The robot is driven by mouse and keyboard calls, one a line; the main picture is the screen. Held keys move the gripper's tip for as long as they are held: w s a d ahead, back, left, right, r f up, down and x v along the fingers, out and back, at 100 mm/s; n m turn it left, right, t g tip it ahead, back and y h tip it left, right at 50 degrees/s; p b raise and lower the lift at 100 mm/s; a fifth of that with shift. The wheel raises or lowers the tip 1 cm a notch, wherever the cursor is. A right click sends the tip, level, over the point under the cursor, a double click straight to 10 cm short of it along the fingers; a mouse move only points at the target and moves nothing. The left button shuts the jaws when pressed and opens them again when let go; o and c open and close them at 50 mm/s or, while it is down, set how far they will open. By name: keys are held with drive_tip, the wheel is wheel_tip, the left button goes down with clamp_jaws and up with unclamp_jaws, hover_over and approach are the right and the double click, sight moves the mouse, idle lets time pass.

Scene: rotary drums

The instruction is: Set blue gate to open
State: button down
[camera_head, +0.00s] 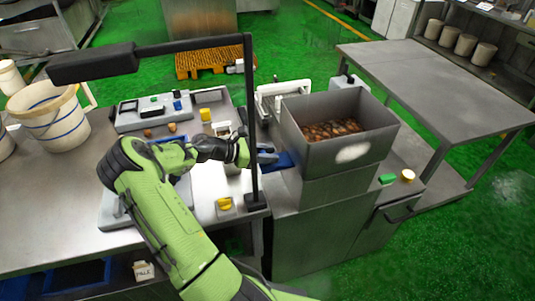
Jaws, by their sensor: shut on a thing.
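The blue gate (267,157) shows as a small blue part just right of the black post, beside the grey hopper housing. My gripper (243,152) reaches in from the left at the post, with its tips close against the gate's left side. It is shut on what appears to be the blue gate; the post and my own gripper hide the exact contact. How far the gate stands open cannot be told.
A grey bin (338,141) of brown pieces stands right of the gate. The black post (252,120) and its overhead bar stand close to my gripper. A white bucket (48,112) stands left. The right table (430,80) is bare.

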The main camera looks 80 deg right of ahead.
drive_tip(key=w+a+p, duration=0.3)
drive_tip(key=w+p, duration=0.1)
drive_tip(key=w, duration=0.1)
drive_tip(key=shift+w, duration=0.2)
drive_tip(key=shift+a, duration=0.1)
drive_tip(key=c, duration=0.9)
unclamp_jaws()
drive_tip(key=shift+w+a, duration=0.1)
drive_tip(key=shift+w, duration=0.05)
drive_tip(key=p+v, duration=0.1)
drive_tip(key=v, duration=1.4)
drive_tip(key=shift+w+a+r, duration=0.1)
drive_tip(key=shift+w+r, duration=0.05)
drive_tip(key=shift+w, duration=0.15)
